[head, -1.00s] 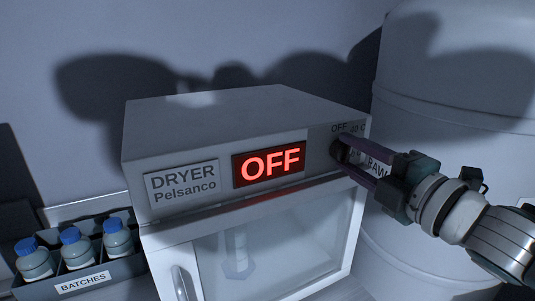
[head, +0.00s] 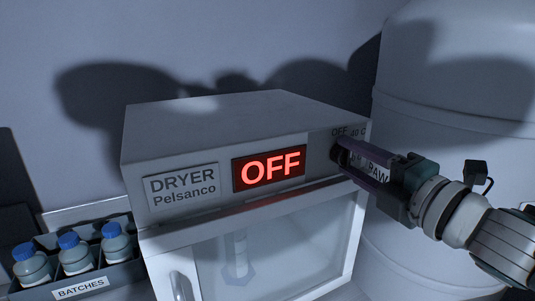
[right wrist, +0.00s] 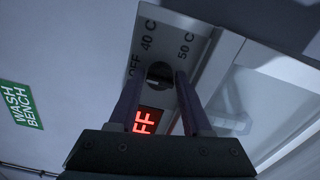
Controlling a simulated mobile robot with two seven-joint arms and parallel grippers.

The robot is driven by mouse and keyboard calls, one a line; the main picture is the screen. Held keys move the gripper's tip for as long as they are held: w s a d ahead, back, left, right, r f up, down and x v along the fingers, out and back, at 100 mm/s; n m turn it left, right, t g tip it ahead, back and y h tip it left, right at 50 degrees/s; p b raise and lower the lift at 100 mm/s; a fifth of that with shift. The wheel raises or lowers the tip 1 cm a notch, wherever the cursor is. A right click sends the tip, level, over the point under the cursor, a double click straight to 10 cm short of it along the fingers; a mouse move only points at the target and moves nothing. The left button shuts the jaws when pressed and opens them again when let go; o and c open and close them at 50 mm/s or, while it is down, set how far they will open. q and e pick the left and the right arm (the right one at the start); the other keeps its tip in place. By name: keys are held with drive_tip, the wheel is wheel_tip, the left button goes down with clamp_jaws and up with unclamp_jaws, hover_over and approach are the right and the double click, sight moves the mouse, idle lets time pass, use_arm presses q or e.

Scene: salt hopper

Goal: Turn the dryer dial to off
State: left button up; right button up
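The dryer (head: 250,115) is a pale box with a glass door below and a sign reading DRYER Pelsanco. Its red display (head: 269,168) reads OFF; part of it shows in the right wrist view (right wrist: 146,121). The dark round dial (right wrist: 159,75) has the marks OFF, 40 C and 50 C around it. My right gripper (right wrist: 157,80) is open, its two fingers apart on either side of the dial in the right wrist view. In the head view my right gripper (head: 339,152) covers most of the dial. Contact with the dial cannot be told. My left gripper is not in view.
A BATCHES rack (head: 81,288) with blue-capped bottles (head: 75,253) stands left of the dryer. A large pale tank (head: 455,90) stands behind my right arm. A bottle-like shape (head: 239,258) shows behind the dryer's glass. A green WASH BENCH sign (right wrist: 20,105) is in the wrist view.

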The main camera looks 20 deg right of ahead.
drive_tip(key=o, duration=0.3)
drive_tip(key=shift+s+d+b, duration=0.2)
drive_tip(key=shift+s+b, duration=0.3)
drive_tip(key=shift+s, duration=2)
drive_tip(key=shift+s+d+b, duration=0.2)
drive_tip(key=shift+s+b, duration=0.3)
drive_tip(key=shift+s, duration=1.95)
